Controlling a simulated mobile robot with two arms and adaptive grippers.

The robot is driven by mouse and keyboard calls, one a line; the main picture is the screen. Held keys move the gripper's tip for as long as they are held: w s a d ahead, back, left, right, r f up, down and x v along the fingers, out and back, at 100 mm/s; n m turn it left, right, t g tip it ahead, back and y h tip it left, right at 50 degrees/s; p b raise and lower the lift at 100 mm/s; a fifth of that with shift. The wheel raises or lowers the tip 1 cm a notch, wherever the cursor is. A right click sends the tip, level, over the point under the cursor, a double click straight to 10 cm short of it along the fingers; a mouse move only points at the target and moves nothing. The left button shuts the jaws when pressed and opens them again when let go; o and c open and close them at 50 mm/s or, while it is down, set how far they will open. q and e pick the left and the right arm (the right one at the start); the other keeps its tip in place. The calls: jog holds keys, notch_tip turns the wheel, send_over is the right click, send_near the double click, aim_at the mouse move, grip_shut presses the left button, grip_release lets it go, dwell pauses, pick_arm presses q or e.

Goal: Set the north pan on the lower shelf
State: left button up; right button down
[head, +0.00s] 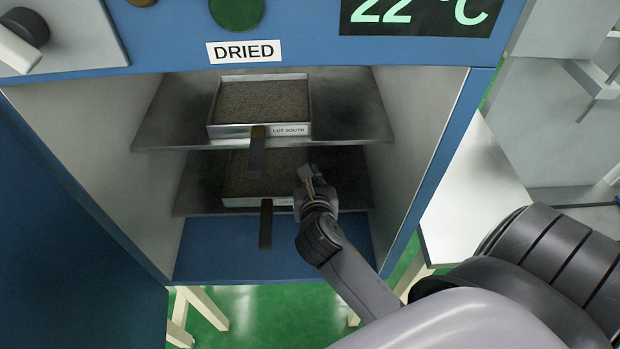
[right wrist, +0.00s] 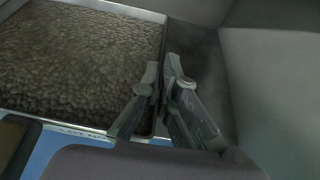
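A pan of brown granules (head: 283,201) with a light metal rim sits on the lower shelf (head: 200,197). Its front label is mostly hidden by my right gripper, and the readable part in the right wrist view is cut short. In the right wrist view this pan (right wrist: 75,60) fills the left side. My right gripper (head: 306,176) is at its front right corner. In the right wrist view the two fingertips (right wrist: 164,74) are close together at the right rim; I cannot tell whether they grip it. My left gripper is out of view.
A pan labelled LOT SOUTH (head: 262,131) stands on the upper shelf (head: 350,115), just above. Both pans have a dark handle at the front. The blue-framed cabinet (head: 445,140) has close side walls. A white table (head: 470,190) stands to the right.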

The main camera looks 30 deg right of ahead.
jog(key=w+d, duration=0.2)
jog(key=w, duration=0.1)
jog(key=shift+w+r, duration=0.15)
notch_tip(320, 180, down, 2)
jog(key=shift+w+d+f+b, duration=0.1)
jog(key=shift+w+f+b, duration=0.05)
jog(key=shift+f+b, duration=0.15)
jog(key=shift+f, duration=0.4)
notch_tip(320, 180, down, 4)
jog(key=shift+r+b, duration=0.25)
jog(key=shift+b, duration=0.45)
jog(key=shift+w+d+f, duration=0.15)
jog(key=shift+w, duration=0.2)
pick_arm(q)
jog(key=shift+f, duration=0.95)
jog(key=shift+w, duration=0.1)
pick_arm(e)
jog(key=c, duration=2.3)
grip_release()
jog(key=shift+s+f, duration=0.1)
jog(key=shift+f, duration=0.1)
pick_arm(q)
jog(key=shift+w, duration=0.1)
pick_arm(e)
jog(key=o, duration=0.5)
